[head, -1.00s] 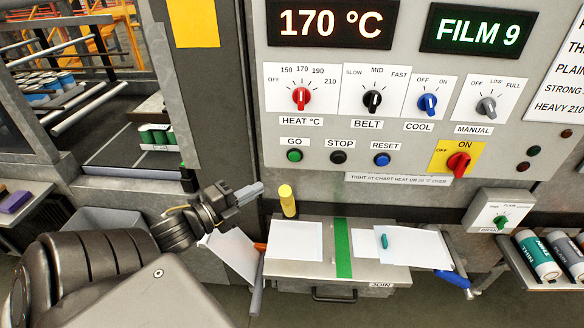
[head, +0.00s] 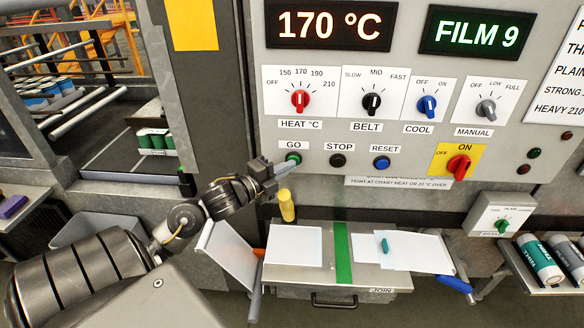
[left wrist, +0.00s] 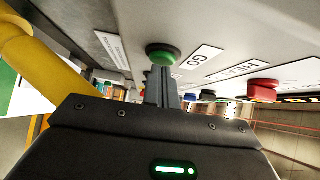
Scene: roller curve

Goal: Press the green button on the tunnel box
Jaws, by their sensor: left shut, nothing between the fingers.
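The green button (head: 293,158) sits under the GO label on the grey panel of the tunnel box (head: 330,185). It also shows in the left wrist view (left wrist: 162,51), right at the fingertips. My left gripper (head: 284,168) reaches in from the left, its shut, empty fingers just below and left of the button in the head view. In the left wrist view the shut fingers (left wrist: 160,84) point at the button and overlap its lower edge. I cannot tell whether they touch it. My right gripper is not in view.
The black STOP button (head: 338,160) and blue RESET button (head: 382,163) are to the right of the green one. The red HEAT knob (head: 300,99) is above.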

